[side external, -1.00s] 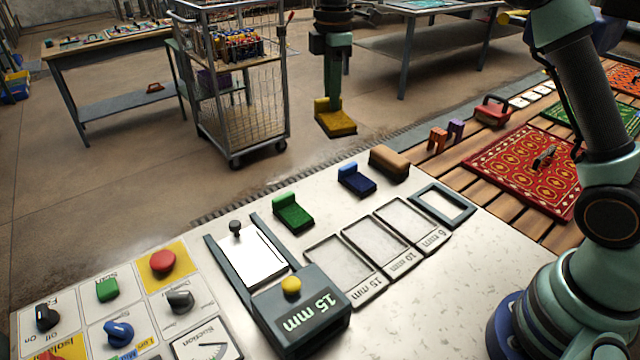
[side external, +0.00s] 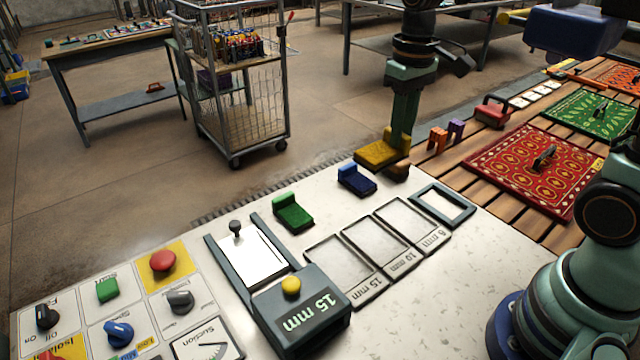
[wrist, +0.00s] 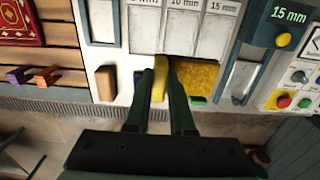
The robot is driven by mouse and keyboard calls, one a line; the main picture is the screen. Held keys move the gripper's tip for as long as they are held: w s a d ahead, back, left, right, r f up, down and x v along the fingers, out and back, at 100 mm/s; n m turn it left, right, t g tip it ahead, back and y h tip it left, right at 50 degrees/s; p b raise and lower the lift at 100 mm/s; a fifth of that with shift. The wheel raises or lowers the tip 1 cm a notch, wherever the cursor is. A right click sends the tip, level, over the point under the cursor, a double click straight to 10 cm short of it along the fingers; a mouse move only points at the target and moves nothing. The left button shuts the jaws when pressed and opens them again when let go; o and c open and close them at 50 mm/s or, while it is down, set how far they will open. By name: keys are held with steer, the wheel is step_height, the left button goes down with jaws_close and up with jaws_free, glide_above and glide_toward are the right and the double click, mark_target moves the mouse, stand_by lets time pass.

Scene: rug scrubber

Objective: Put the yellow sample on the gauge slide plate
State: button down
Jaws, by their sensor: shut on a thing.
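The yellow sample (side external: 377,153) is an L-shaped block with a pile-like base and an upright tab. My gripper (side external: 397,130) is shut on its tab and holds it in the air; in the side view it overlaps the brown block behind. In the wrist view the yellow sample (wrist: 195,78) shows between and beside the fingertips of my gripper (wrist: 160,84). The gauge (side external: 300,310) reads 15 mm and has a yellow button. Its white slide plate (side external: 250,258), with a dark knob at the far end, is bare. In the wrist view the plate (wrist: 243,80) is right of the sample.
A green sample (side external: 293,213) and a blue sample (side external: 356,180) stand along the bench's far edge, near a brown block (side external: 397,172). Outlined spaces marked 15, 10 and 6 mm and an empty dark frame (side external: 442,205) lie nearer. A control panel (side external: 120,310) is left of the gauge.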

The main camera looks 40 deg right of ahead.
steer(key=shift+s+f, duration=0.9)
steer(key=shift+f, duration=0.15)
steer(key=s+a+r+n, duration=0.1)
steer(key=s+a+n, duration=0.45)
steer(key=a, duration=0.35)
steer(key=s+a+r+n, duration=0.1)
steer(key=s+a+n, duration=0.3)
steer(key=a+n, duration=0.4)
steer(key=s+a+r+n, duration=0.1)
steer(key=s+a+n, duration=0.4)
steer(key=a, duration=0.4)
steer(key=shift+m, duration=0.25)
steer(key=f, duration=1.9)
steer(key=shift+w+a+f, duration=0.15)
steer(key=shift+w+f, duration=0.05)
steer(key=shift+f, duration=0.1)
steer(key=shift+f, duration=0.1)
steer(key=c, duration=1.1)
jaws_free()
steer(key=shift+o, duration=0.2)
